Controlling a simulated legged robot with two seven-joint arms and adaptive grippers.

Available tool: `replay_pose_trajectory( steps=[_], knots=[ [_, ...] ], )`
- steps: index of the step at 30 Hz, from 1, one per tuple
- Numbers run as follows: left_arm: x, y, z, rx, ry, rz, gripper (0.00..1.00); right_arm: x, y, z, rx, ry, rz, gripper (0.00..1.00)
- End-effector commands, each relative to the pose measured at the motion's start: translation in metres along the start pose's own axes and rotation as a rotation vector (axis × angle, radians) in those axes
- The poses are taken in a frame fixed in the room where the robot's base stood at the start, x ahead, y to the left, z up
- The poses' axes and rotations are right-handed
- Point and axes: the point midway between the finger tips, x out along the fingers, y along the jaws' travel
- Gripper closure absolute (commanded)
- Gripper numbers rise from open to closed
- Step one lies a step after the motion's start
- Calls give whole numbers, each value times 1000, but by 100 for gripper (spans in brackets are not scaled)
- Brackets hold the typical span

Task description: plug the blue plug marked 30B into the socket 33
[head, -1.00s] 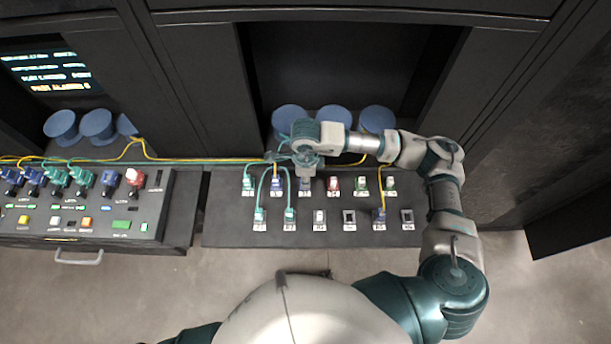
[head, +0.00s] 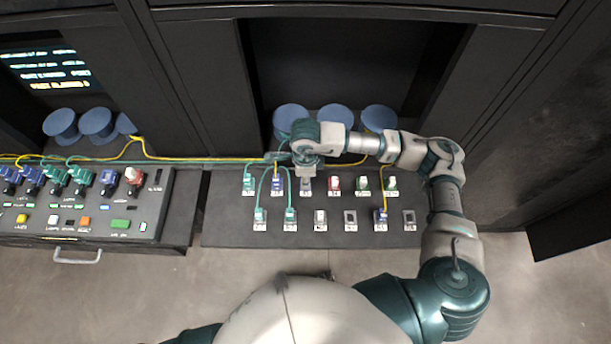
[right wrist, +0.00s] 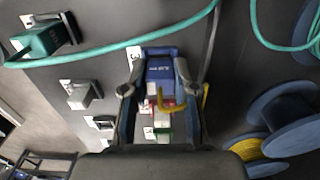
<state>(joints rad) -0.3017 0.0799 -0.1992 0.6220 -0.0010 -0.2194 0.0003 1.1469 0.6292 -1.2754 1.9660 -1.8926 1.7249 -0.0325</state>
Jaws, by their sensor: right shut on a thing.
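A blue plug (right wrist: 160,70) with small white marking, too blurred to read surely, sits between the fingers of my right gripper (right wrist: 153,95) in the right wrist view. The gripper is shut on it. A white label partly reading "3" (right wrist: 133,52) shows beside the plug. In the head view my right gripper (head: 306,170) is over the third place of the upper row, just above a greyish piece (head: 306,187). The gripper hides most of the held plug there. I cannot tell how deep the plug sits. My left gripper is out of view.
A blue plug with yellow cable (head: 277,184) is close on the left. Teal cables loop near the gripper. Blue spools (head: 379,119) stand behind. A control box (head: 80,215) is at left.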

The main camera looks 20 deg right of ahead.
Motion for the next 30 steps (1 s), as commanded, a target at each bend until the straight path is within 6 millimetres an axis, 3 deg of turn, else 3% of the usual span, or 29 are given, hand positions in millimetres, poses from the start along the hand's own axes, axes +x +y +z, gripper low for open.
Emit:
replay_pose_trajectory(
  steps=[9, 10, 13, 23, 26, 30],
  knots=[
    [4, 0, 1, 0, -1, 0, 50, 4, 0, 0, 0, 0, -1, 100],
    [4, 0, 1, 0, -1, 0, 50, 4, 0, 0, 0, 0, -1, 67],
    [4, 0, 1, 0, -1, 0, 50, 4, 0, 0, 0, 0, -1, 43],
    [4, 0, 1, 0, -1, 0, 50, 2, 0, 0, 0, 0, -1, 43],
    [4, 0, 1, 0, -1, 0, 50, -8, -1, 0, 1, -1, -3, 43],
    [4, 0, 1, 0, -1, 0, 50, -36, -2, 1, -1, -3, -5, 43]
  ],
)
